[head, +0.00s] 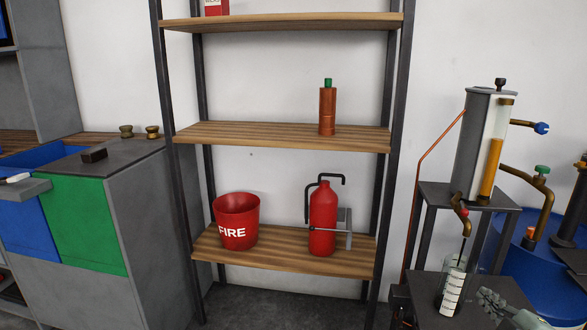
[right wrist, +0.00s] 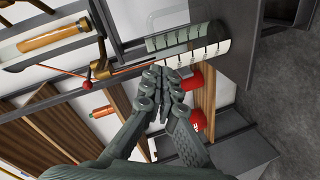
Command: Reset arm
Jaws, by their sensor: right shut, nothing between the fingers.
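My right gripper (head: 488,296) shows at the bottom right of the head view. Its grey fingers are shut with nothing between them. In the right wrist view the same fingers (right wrist: 165,78) are closed together in the middle. A clear graduated cylinder (head: 453,286) stands upright on a dark stand, left of the gripper in the head view. In the right wrist view the cylinder (right wrist: 205,50) lies just beyond the fingertips; I cannot tell whether they touch.
A tank with an orange-filled gauge (head: 490,165) and brass taps stands above the cylinder. A blue drum (head: 550,280) is at the right. The shelf (head: 285,258) holds a red fire bucket (head: 237,215) and a red extinguisher (head: 322,215). Grey cabinets (head: 130,215) stand left.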

